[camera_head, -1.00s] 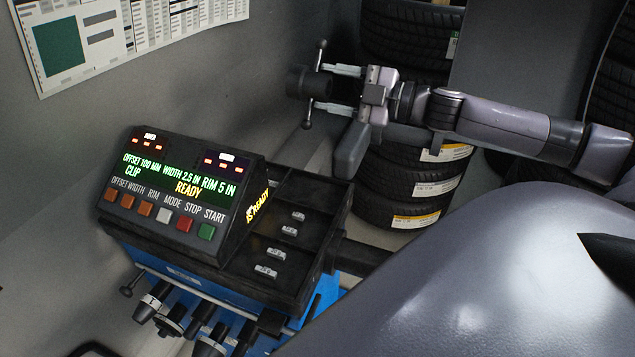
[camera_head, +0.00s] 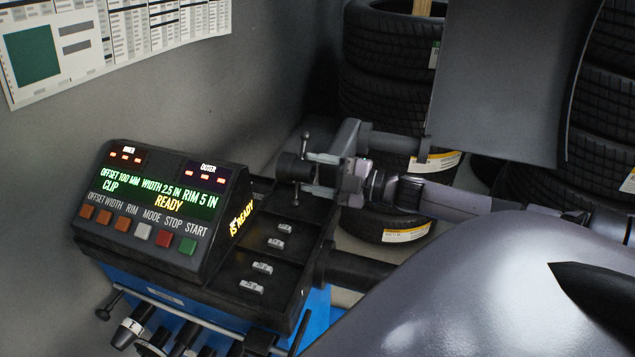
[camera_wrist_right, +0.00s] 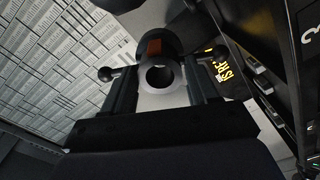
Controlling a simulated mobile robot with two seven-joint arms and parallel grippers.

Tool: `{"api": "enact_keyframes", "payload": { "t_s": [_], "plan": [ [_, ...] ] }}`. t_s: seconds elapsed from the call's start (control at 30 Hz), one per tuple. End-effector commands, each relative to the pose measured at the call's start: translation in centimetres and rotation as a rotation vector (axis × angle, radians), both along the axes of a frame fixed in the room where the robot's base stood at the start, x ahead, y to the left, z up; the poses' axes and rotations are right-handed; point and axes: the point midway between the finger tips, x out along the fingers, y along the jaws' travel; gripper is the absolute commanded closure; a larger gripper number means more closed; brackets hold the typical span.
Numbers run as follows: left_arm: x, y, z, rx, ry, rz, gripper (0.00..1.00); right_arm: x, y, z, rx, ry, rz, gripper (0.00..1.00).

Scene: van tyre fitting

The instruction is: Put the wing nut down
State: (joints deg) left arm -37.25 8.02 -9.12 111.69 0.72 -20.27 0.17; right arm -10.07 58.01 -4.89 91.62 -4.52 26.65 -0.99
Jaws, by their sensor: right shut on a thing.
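The wing nut (camera_head: 288,167) is a dark round hub with a thin cross bar ending in knobs. My right gripper (camera_head: 311,173) is shut on it, one finger on each side of the hub. In the head view it shows at the back end of the balancer's black weight tray (camera_head: 283,302); I cannot tell whether it touches the tray. In the right wrist view, the wing nut (camera_wrist_right: 160,76) shows its open bore between the two fingers, with a knob out on each side. My left gripper is not in view.
The balancer's display panel (camera_head: 160,195) stands left of the tray. Several small clip weights (camera_head: 262,267) lie in the tray's compartments. Stacked tyres (camera_head: 385,60) and a grey panel (camera_head: 500,80) stand behind. A large glossy grey surface (camera_head: 480,290) fills the lower right.

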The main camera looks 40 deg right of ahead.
Motion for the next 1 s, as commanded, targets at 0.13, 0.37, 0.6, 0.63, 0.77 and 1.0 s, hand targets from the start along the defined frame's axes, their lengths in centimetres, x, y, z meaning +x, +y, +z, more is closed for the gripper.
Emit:
{"api": "enact_keyframes", "payload": {
  "t_s": [0.13, 0.37, 0.6, 0.63, 0.77, 1.0],
  "plan": [
    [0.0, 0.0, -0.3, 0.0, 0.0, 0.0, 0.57, 0.1, 0.0, -1.5, 0.001, -0.007, 0.001, 0.78],
    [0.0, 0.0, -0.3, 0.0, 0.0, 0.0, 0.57, 0.1, 0.0, -1.8, 0.0, -0.006, 0.001, 0.78],
    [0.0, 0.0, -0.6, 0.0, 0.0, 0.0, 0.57, 0.1, 0.0, -2.3, 0.001, -0.006, 0.001, 0.78],
    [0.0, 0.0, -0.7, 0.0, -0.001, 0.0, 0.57, 0.1, 0.0, -2.4, 0.001, -0.006, 0.001, 0.78],
    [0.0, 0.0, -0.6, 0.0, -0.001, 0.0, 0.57, 0.0, 0.0, -2.7, -0.001, 0.0, 0.001, 0.19],
    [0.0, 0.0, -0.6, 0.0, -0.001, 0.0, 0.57, 0.0, 0.0, -2.7, -0.001, 0.001, 0.0, 0.16]
  ]
}}
